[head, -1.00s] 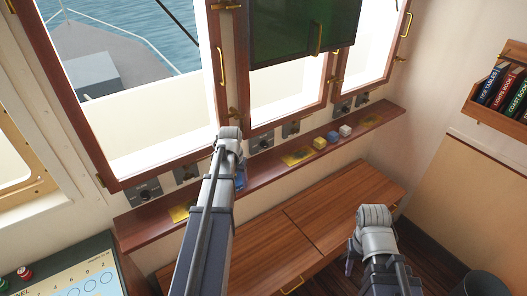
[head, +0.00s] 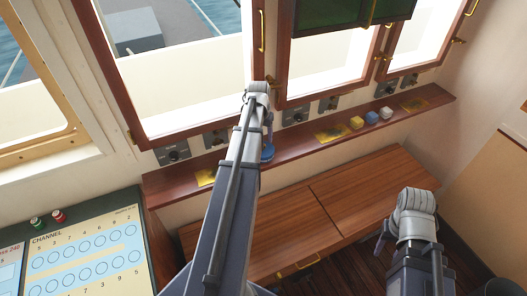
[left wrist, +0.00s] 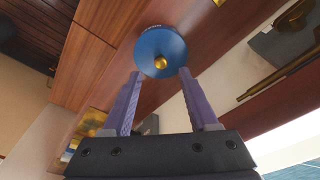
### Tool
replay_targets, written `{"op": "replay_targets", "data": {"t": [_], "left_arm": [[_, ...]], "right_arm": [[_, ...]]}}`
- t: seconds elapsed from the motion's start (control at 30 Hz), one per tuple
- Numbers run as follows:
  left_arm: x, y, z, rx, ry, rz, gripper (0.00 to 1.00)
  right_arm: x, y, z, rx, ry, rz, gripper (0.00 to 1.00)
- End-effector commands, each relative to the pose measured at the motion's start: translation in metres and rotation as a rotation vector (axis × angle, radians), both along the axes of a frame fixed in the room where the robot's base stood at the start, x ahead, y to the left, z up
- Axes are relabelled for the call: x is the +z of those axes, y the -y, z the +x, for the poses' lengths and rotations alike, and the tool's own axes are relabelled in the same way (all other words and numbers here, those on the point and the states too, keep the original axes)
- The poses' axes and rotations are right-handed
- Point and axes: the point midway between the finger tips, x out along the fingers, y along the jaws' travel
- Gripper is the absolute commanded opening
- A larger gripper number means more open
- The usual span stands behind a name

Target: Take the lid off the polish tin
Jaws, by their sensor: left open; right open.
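The polish tin is round and blue with a small gold knob in the middle of its top. In the head view the tin (head: 268,153) sits on the wooden shelf, partly hidden by my left arm. My right gripper (head: 381,244) is open and empty, low at the right, away from the tin.
The narrow shelf (head: 300,143) under the windows holds yellow mats (head: 332,134), a yellow block (head: 356,122), a blue block (head: 371,117) and a white block (head: 386,113). A wooden cabinet (head: 340,195) stands below. A channel panel (head: 90,250) is at the lower left.

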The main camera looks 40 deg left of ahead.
Motion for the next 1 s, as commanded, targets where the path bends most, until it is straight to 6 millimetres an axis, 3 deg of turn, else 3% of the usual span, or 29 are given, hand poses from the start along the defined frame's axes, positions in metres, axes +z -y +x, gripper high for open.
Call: {"op": "replay_targets", "data": {"t": [0.5, 0.77, 1.0], "left_arm": [[-0.051, -0.004, 0.008, 0.000, 0.000, 0.000, 0.60], [-0.050, -0.004, 0.008, 0.000, 0.000, 0.000, 0.60], [-0.050, -0.004, 0.008, 0.000, 0.000, 0.000, 0.36]], "right_arm": [[-0.051, 0.000, 0.000, 0.002, 0.000, -0.001, 0.50], [-0.050, 0.000, 0.000, 0.002, 0.000, -0.001, 0.50], [-0.050, 0.000, 0.000, 0.002, 0.000, -0.001, 0.50]]}}
